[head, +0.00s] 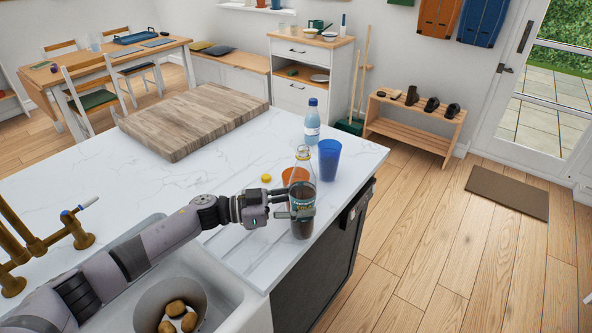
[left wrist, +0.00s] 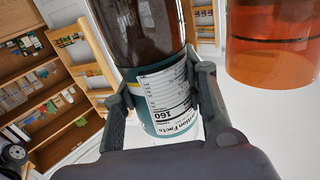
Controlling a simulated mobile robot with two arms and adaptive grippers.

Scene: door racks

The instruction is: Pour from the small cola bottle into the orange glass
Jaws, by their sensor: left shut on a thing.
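The small cola bottle (head: 302,172) stands upright or nearly so at the counter's right end, dark cola inside and its top uncapped. My left gripper (head: 302,213) is shut on its lower part. In the left wrist view the fingers of my left gripper (left wrist: 165,100) clasp the bottle (left wrist: 140,35) around its dark label. The orange glass (head: 290,175) is just behind and left of the bottle, partly hidden by it. In the left wrist view the orange glass (left wrist: 272,62) is to the right of the bottle, apart from it. My right gripper is not in view.
A blue glass (head: 329,159) and a water bottle (head: 312,122) stand close behind. A yellow cap (head: 266,178) lies left of the orange glass. A wooden board (head: 190,120) lies further back. A sink (head: 225,300) with a bowl of potatoes is in front.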

